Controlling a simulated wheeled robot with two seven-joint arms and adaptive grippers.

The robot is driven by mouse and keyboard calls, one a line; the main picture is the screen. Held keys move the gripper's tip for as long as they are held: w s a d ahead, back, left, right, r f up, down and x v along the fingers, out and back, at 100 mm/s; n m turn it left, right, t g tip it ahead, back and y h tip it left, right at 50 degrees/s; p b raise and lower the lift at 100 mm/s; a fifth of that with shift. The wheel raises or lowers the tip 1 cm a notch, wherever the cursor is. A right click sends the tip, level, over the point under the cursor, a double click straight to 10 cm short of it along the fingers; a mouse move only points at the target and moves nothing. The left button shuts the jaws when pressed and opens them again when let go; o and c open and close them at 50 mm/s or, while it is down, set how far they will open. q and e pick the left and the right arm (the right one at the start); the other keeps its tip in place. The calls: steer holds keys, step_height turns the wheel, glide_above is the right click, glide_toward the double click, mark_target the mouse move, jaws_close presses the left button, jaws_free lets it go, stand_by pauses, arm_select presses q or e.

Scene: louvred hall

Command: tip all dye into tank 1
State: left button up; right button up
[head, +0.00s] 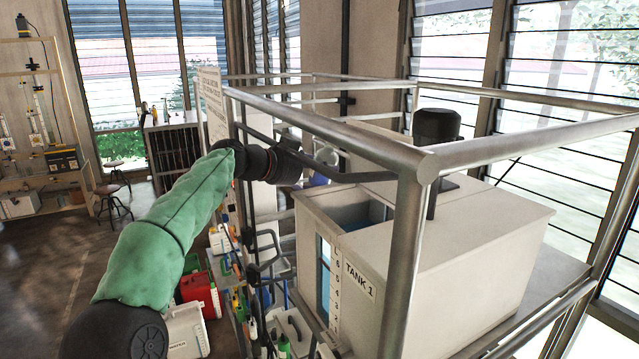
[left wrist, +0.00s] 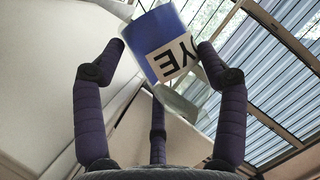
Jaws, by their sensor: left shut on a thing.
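Tank 1 (head: 450,265) is a pale box with a "TANK 1" label and a number scale beside a blue sight strip (head: 325,268). Its open hatch (head: 352,212) shows blue inside. My right gripper is out of view.
A metal guard rail (head: 330,128) frames the tank, with a post (head: 405,265) in front. A dark motor (head: 436,124) stands on the tank top. Red (head: 200,293) and white (head: 186,330) canisters and other bottles stand at the lower left. Open floor lies further left.

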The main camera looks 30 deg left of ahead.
mark_target(318, 161)
arm_select(q)
steer(key=m+t+b, duration=0.1)
steer(key=b, duration=0.1)
steer(key=r+m+y+b, duration=0.1)
steer(key=m+b, duration=0.1)
steer(key=d+m+t+b, duration=0.1)
steer(key=m+b, duration=0.1)
steer(key=shift+s+r+t+y, duration=0.3)
steer(key=shift+r+y, duration=0.05)
steer(key=shift+y, duration=0.05)
steer(key=shift+r+m, duration=0.15)
steer(key=shift+m, duration=0.35)
steer(key=shift+r, duration=0.15)
steer(key=shift+s+r+m+b, duration=0.15)
steer(key=shift+m+b, duration=0.15)
steer(key=shift+b, duration=0.5)
steer(key=shift+r+t, duration=0.15)
steer(key=shift+t, duration=0.15)
steer(key=shift+m+b, duration=0.3)
steer(key=shift+b, duration=0.5)
